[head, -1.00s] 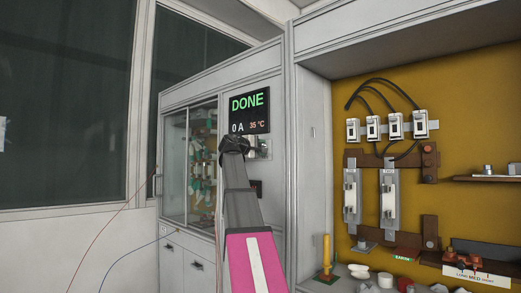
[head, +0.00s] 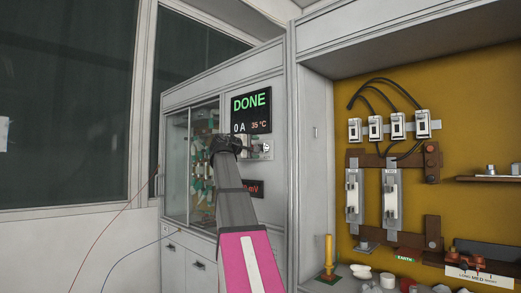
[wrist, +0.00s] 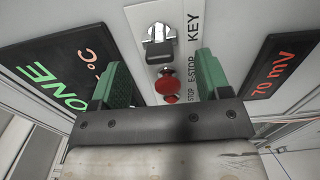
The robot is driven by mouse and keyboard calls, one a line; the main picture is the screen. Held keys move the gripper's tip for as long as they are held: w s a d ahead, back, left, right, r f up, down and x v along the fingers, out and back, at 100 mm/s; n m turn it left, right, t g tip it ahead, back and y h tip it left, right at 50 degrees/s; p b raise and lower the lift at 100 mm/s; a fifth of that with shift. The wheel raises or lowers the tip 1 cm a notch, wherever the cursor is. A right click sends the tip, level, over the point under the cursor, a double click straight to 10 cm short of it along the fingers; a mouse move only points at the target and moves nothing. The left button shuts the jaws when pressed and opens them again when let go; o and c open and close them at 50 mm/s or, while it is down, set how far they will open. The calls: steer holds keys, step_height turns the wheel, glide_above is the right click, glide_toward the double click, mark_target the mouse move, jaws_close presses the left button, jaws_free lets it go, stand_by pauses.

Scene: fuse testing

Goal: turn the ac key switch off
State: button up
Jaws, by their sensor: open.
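The key switch (wrist: 159,32) is a silver round lock with a black key handle (wrist: 158,51) in it, on a pale plate marked KEY. In the wrist view it is ahead of my gripper (wrist: 163,62). Its two green fingers are apart, with nothing between them, one to each side below the key. They do not appear to touch it. In the head view my gripper (head: 226,144) is at the panel under the DONE display, and the switch plate (head: 259,147) is partly hidden behind it.
A red E-STOP button (wrist: 168,84) and a smaller red STOP button (wrist: 171,99) sit between the fingers in the wrist view. The DONE display (head: 251,112) reads 0 A and 35 °C. A mV display (wrist: 272,80) reads 70. A glass-doored cabinet (head: 190,165) stands left.

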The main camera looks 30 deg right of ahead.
steer(key=v, duration=0.5)
steer(key=shift+s+a, duration=0.15)
steer(key=shift+a, duration=0.2)
steer(key=w+a+f+y, duration=0.2)
steer(key=a+f+y, duration=0.1)
steer(key=f, duration=1.3)
steer(key=w+a+f+y, duration=0.1)
steer(key=a+f+y, duration=0.2)
steer(key=f, duration=1.2)
steer(key=w+a+f+y, duration=0.2)
steer(key=f+y, duration=0.1)
steer(key=f, duration=1.3)
steer(key=s+a+f+m+g+y, duration=0.1)
steer(key=s+a+f, duration=0.3)
steer(key=f, duration=0.7)
steer(key=s+a+f+m+g+y, duration=0.1)
steer(key=s+a+f+g+y, duration=0.2)
steer(key=s+f, duration=0.6)
steer(key=s+a+f+m+g+y, duration=0.1)
steer(key=s+a+f+y, duration=0.3)
steer(key=f, duration=1.1)
steer(key=s+a+m, duration=0.1)
steer(key=s+a, duration=0.2)
steer(key=shift+s+g, duration=0.25)
steer(key=shift+g, duration=0.15)
steer(key=shift+f, duration=0.1)
